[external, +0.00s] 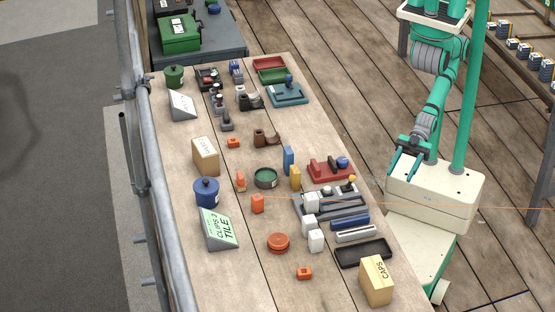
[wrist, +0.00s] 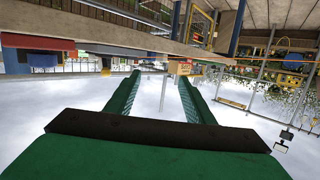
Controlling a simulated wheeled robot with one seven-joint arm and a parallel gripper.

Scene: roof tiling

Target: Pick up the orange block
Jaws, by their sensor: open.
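A plain orange block (external: 257,203) stands on the long wooden table in the external view, left of a white block and in front of a round green tin. Other small orange pieces lie on the same table: one near the back (external: 233,142), one beside the blue pot (external: 240,182) and one near the front (external: 304,273). My gripper (external: 403,165) is open and empty, right of the table and well away from the orange block. In the wrist view its two green fingers (wrist: 160,78) are spread with nothing between them. I cannot make out the orange block there.
The wooden table (external: 215,262) is crowded. A blue pot (external: 207,191), a green-faced sign (external: 218,229), an orange round tin (external: 278,242), a grey tray (external: 345,207) and a CAPS box (external: 376,281) surround the block. A metal rail (external: 160,220) runs along the left edge.

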